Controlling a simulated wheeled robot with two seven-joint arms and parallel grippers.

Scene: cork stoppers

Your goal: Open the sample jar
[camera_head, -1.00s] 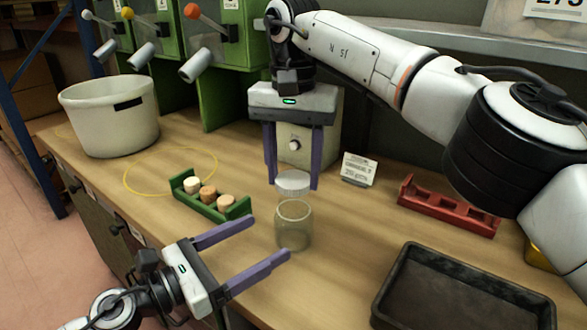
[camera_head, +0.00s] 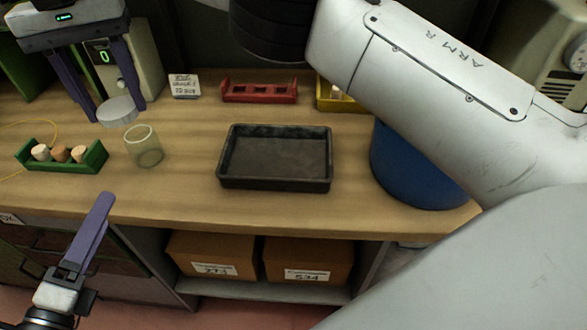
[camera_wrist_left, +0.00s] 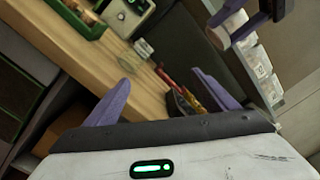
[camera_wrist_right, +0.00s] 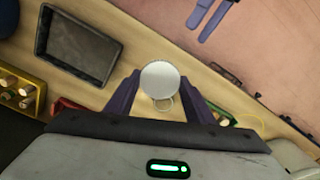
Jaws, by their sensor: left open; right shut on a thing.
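The sample jar (camera_head: 145,147) is a clear glass, upright on the wooden bench, with its mouth uncovered. The pale round lid (camera_head: 117,111) is held above the bench, apart from the jar. My right gripper (camera_head: 116,110) is shut on the lid, one purple finger on each side. In the right wrist view the lid (camera_wrist_right: 160,80) partly hides the jar (camera_wrist_right: 164,104) below. My left gripper (camera_wrist_left: 161,77) is open and empty. In the head view it hangs before the bench's front edge, its two fingers nearly overlapping. The left wrist view shows the lid (camera_wrist_left: 228,27) too.
A green rack (camera_head: 62,166) with corks stands left of the jar. A black tray (camera_head: 225,158) lies to its right. A blue bin (camera_head: 410,175) stands right.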

